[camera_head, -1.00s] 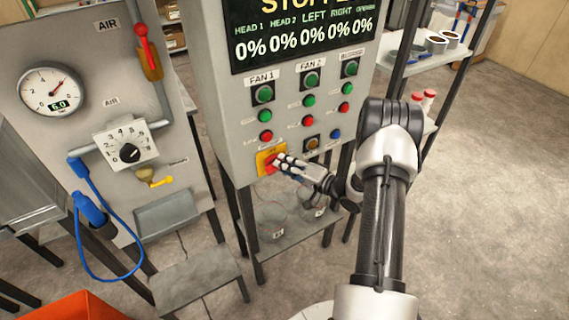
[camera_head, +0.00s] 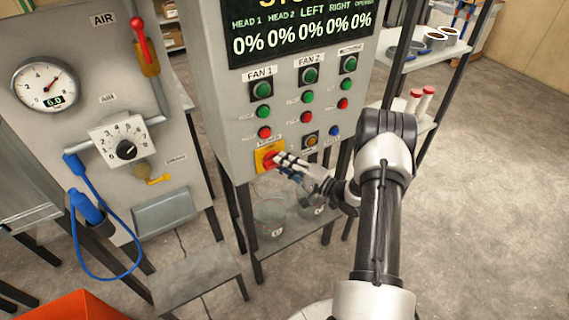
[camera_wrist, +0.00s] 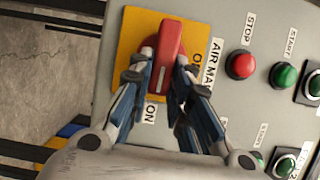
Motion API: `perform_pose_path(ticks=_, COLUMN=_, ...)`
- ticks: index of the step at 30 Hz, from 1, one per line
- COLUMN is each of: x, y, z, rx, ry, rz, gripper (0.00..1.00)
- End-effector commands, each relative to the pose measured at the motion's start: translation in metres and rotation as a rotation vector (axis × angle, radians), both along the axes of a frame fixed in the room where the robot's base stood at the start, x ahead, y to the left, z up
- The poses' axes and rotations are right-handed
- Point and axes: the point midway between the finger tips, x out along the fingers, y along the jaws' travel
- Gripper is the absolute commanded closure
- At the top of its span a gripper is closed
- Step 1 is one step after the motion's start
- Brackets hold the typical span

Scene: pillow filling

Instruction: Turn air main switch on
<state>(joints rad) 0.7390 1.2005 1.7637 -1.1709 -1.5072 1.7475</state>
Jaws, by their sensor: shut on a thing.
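The air main switch is a red rotary handle (camera_wrist: 170,50) on a yellow plate (camera_wrist: 125,60) in the wrist view. It is labelled "AIR MAIN", with "ON" and a partly covered "O" marking beside the handle. In the head view the yellow plate (camera_head: 262,158) sits at the lower left of the grey control panel. My gripper (camera_wrist: 160,75) is shut on the red handle, one finger on each side of it. In the head view my gripper (camera_head: 283,160) reaches the switch from the right and covers part of it.
Above the switch are several green and red push buttons (camera_head: 263,112) and a display (camera_head: 300,35). An air board (camera_head: 75,130) with gauge, dial and blue hose stands at left. A shelf (camera_head: 440,52) stands at right. Buckets (camera_head: 270,215) sit beneath the panel.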

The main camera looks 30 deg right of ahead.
Motion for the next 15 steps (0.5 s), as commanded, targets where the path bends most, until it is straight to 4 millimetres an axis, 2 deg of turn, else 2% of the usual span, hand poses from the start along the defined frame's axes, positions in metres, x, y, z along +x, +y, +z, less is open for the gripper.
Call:
perform_pose_path(ticks=4, x=0.0001, y=-0.0003, z=0.0002, rx=0.003, ry=0.001, rz=-0.001, gripper=1.00)
perform_pose_path(ticks=5, x=0.0001, y=-0.0003, z=0.0002, rx=0.003, ry=0.001, rz=-0.001, gripper=0.80)
perform_pose_path(ticks=13, x=0.0000, y=-0.0001, z=0.0002, rx=0.001, ry=0.000, rz=-0.001, gripper=0.62)
perform_pose_path(ticks=15, x=0.0000, y=-0.0001, z=0.0001, rx=0.001, ry=0.000, rz=-0.001, gripper=0.62)
